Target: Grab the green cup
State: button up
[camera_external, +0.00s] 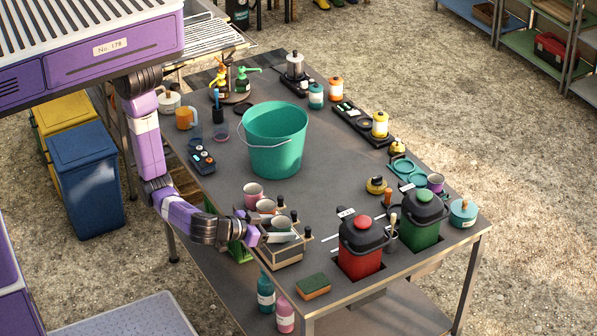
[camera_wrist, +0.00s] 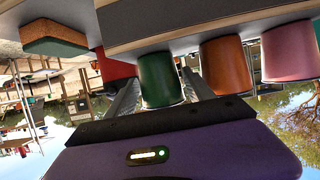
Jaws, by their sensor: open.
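The green cup (camera_wrist: 161,80) shows upside down in the wrist view, at the middle, with its pale rim toward my gripper's body. My gripper (camera_wrist: 160,88) is open, with one finger to each side of the cup; I cannot tell whether either touches it. In the external view my gripper (camera_external: 264,238) is at the table's near left edge, beside a row of cups. The cup nearest it (camera_external: 281,223) is partly hidden, and its outer colour is hard to tell there.
An orange cup (camera_wrist: 227,66) and a pink cup (camera_wrist: 290,52) stand in line beside the green one. A wooden caddy (camera_external: 284,256), a sponge (camera_external: 313,286) and a red bin (camera_external: 360,262) are close to my gripper. A large teal bucket (camera_external: 276,145) stands farther back.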

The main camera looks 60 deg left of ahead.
aim_at(290, 228)
jog(key=shift+p+x, duration=0.3)
jog(key=shift+x, duration=1.45)
jog(key=shift+f, duration=0.1)
jog(key=c, duration=1.1)
